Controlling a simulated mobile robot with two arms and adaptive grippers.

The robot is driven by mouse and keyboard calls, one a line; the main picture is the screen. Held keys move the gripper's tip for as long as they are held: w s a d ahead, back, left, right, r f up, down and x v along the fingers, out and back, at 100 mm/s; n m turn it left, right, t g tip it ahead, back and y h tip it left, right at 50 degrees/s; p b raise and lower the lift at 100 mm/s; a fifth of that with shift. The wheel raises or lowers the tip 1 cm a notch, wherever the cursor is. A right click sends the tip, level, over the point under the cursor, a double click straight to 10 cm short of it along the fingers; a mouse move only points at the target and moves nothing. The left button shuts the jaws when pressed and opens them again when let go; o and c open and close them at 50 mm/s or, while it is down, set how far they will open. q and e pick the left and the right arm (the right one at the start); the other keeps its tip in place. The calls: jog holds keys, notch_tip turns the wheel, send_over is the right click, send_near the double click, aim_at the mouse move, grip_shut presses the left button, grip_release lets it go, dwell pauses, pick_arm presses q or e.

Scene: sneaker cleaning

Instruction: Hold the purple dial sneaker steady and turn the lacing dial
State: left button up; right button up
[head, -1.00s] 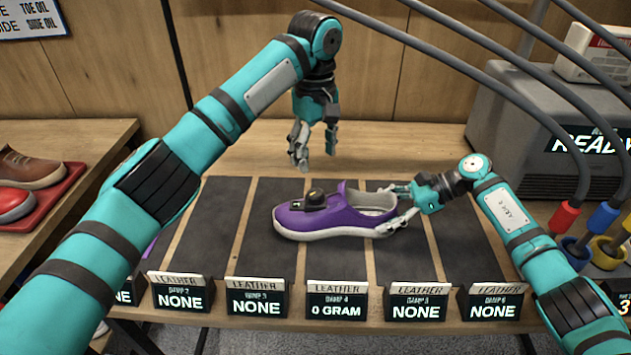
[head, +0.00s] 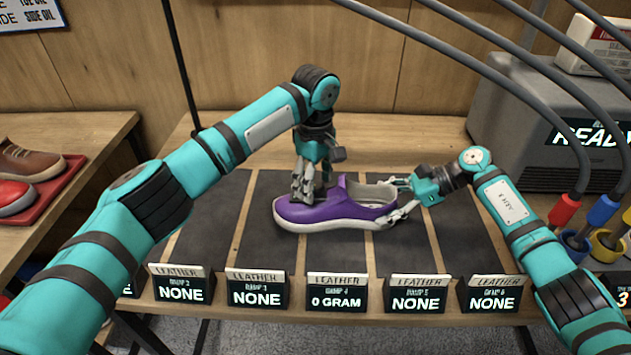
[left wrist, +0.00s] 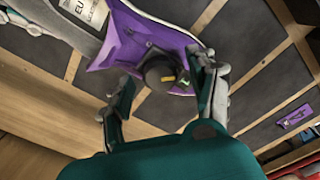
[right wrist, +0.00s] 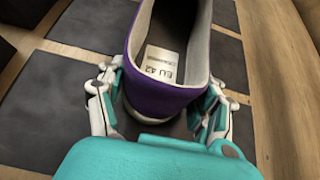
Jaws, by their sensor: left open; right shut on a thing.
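The purple sneaker (head: 335,212) with a white sole lies on the dark mat, toe to the left. My right gripper (head: 402,198) is shut on its heel; the right wrist view shows the fingers on both sides of the heel (right wrist: 165,98). My left gripper (head: 305,190) points down over the front of the shoe, open. In the left wrist view the black lacing dial (left wrist: 160,72) with a yellow mark sits between its two fingers (left wrist: 165,88). Whether the fingers touch the dial is unclear. In the head view the left gripper hides the dial.
A row of label stands (head: 337,294) lines the table's front edge. A grey machine (head: 545,130) with hanging hoses stands at the right. A red tray (head: 45,188) with other shoes is at the left. The mat beside the sneaker is clear.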

pick_arm(q)
jog(key=shift+f, duration=0.2)
jog(key=c, duration=1.2)
jog(key=shift+o, duration=0.2)
